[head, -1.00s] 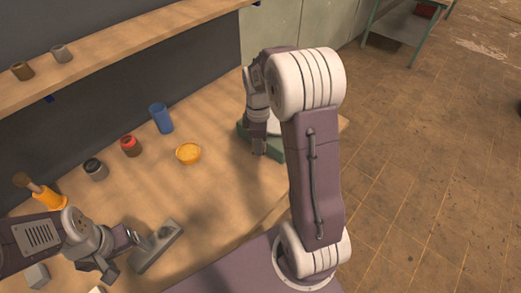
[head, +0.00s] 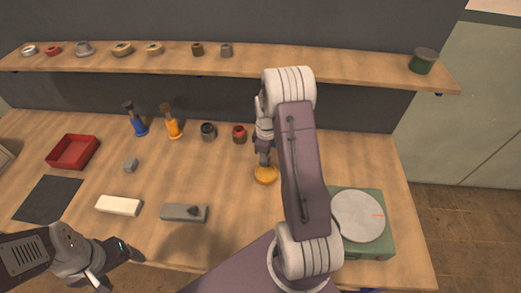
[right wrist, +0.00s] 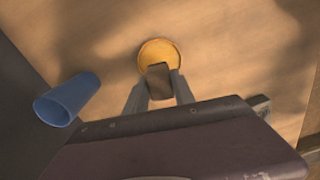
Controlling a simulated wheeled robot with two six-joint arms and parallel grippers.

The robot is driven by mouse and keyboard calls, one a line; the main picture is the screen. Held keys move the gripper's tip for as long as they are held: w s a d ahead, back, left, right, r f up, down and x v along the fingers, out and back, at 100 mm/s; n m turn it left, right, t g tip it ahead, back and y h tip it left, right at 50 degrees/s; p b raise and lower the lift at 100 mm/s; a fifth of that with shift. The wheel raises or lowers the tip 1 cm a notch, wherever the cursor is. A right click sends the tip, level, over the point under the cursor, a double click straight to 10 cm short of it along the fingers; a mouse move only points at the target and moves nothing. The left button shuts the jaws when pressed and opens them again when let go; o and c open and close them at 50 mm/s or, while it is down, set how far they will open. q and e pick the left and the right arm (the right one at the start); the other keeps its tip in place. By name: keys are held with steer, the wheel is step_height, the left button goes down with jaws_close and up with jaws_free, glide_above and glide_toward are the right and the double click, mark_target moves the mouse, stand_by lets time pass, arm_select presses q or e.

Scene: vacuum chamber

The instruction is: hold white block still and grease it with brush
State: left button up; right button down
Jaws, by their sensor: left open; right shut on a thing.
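The white block (head: 118,205) lies on the bench at the front left in the head view. My left gripper (head: 120,268) is open and empty near the bench's front edge, below and apart from the block. My right gripper (head: 264,158) is at the yellow dish (head: 265,175). In the right wrist view, my right gripper (right wrist: 160,88) is shut on a dark brown thing (right wrist: 159,80), over the same dish (right wrist: 158,52). I cannot tell whether this thing is the brush or whether it touches the dish's contents. Brush-like tools stand in a blue holder (head: 138,125) and an orange holder (head: 173,128).
A grey fixture (head: 180,213) lies right of the white block. A red tray (head: 72,152), dark mat (head: 47,198) and small grey cube (head: 130,165) are left. A green device with a round plate (head: 358,215) is right.

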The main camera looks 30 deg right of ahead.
steer(key=shift+s+d+r, duration=0.1)
steer(key=shift+s, duration=0.1)
steer(key=shift+w, duration=0.1)
steer(key=b, duration=0.5)
glide_above(266, 174)
step_height(266, 174, down, 6)
steer(key=shift+w+d, duration=0.1)
steer(key=shift+w, duration=0.05)
steer(key=shift+f+b, duration=0.5)
steer(key=shift+b, duration=0.05)
stand_by(0.6)
steer(key=shift+f, duration=0.1)
stand_by(1.0)
step_height(266, 174, up, 7)
steer(key=p, duration=0.6)
steer(key=shift+p, duration=0.35)
